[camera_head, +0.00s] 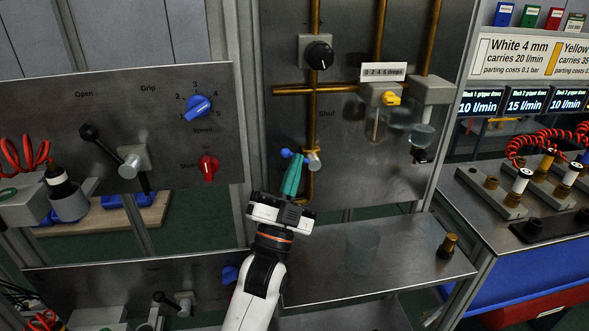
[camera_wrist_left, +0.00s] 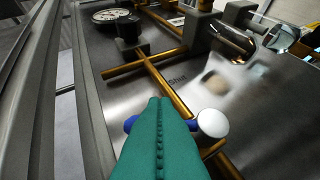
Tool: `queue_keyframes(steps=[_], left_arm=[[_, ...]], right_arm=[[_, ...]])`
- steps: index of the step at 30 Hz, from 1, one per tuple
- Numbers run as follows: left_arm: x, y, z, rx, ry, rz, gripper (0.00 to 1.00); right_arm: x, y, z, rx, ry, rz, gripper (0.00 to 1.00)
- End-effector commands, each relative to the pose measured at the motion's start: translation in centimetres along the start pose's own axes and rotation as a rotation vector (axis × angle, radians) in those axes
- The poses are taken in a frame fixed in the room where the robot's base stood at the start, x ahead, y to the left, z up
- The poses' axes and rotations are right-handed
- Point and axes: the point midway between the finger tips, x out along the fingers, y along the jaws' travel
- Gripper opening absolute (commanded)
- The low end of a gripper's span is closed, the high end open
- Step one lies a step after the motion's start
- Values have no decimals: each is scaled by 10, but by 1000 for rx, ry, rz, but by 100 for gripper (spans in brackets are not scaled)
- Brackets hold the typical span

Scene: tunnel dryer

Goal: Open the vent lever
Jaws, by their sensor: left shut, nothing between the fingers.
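A small blue lever (camera_head: 286,153) sits by a pale round metal fitting (camera_head: 313,160) on the brass pipe of the middle panel; I take it for the vent lever. A "Shut" label is printed above it. My left gripper (camera_head: 296,158) has teal fingers pointing up at the lever, shut with nothing between them. In the left wrist view, blue parts of the lever (camera_wrist_left: 130,124) show on both sides of the fingertips (camera_wrist_left: 158,102), beside the pale round end (camera_wrist_left: 212,123). The fingers hide the lever's middle; I cannot tell whether they touch it. My right gripper is not in view.
A black knob (camera_head: 318,55) and a yellow-handled tap (camera_head: 390,98) are higher on the panel. A steel shelf (camera_head: 400,265) with a brass fitting (camera_head: 448,246) lies below. A left panel carries a black lever (camera_head: 105,147) and blue and red knobs.

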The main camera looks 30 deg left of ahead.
Motion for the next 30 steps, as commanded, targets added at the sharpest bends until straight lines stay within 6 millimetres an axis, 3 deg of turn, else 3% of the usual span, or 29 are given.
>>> queue_keyframes(steps=[30], left_arm=[[4,1,0,1,4,-2,0]], right_arm=[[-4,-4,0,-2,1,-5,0]])
